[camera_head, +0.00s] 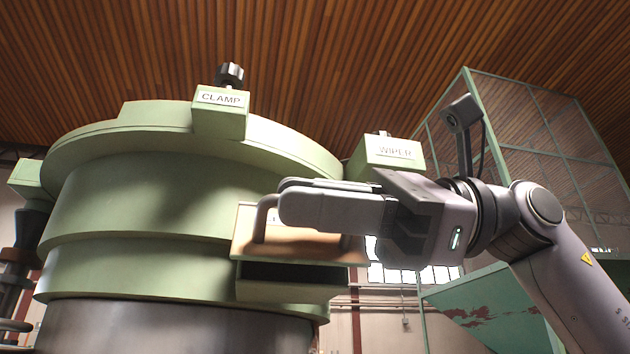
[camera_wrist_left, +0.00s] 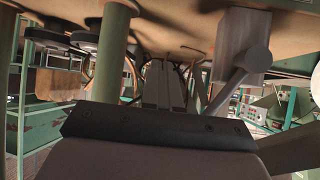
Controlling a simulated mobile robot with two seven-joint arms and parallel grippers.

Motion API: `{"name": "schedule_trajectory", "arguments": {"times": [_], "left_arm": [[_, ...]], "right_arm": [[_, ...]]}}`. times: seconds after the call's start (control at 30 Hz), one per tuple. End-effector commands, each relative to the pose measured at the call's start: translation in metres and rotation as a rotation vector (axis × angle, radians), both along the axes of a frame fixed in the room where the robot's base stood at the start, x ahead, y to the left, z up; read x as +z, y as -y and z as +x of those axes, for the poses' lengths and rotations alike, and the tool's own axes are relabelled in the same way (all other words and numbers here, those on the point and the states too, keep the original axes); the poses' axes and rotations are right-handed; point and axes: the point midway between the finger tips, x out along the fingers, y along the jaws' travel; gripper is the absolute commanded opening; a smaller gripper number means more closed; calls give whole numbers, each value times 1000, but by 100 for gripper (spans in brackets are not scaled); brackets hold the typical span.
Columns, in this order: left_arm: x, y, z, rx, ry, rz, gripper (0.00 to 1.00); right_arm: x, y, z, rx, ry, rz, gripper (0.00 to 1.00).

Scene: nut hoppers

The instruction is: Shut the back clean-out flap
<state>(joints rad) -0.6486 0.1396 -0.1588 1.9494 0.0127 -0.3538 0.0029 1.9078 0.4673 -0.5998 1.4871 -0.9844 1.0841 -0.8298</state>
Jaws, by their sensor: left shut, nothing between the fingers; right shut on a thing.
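The clean-out flap (camera_head: 295,246) is a panel with a tan lower face on the side of the round green hopper (camera_head: 140,205). It stands out at a tilt, with a dark opening (camera_head: 290,273) showing under it. A grey bar handle (camera_head: 262,218) is on the flap. My right gripper (camera_head: 290,207) reaches in from the right and is shut on the handle; its fingers hide much of the handle and the flap's upper part. My left gripper (camera_wrist_left: 163,85) shows in the left wrist view, shut and empty, below a tan surface. The flap cannot be made out there.
A box labelled CLAMP (camera_head: 220,112) with a black knob and a box labelled WIPER (camera_head: 387,155) sit on the hopper's rim, the latter just above my right gripper. A green mesh frame (camera_head: 520,130) stands at right. In the left wrist view, a green post (camera_wrist_left: 112,50) stands close at left.

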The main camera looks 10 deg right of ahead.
Motion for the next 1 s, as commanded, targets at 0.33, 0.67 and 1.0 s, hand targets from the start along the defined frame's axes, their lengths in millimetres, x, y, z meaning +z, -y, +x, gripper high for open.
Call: {"name": "schedule_trajectory", "arguments": {"times": [0.33,0.67,1.0], "left_arm": [[6,0,-1,-1,-1,0,0],[10,0,-1,-1,-1,0,0],[11,0,-1,-1,-1,0,0]], "right_arm": [[-21,-2,6,8,311,-9,0],[-33,-2,14,8,516,-13,0],[-37,-3,18,9,595,-14,0]]}}
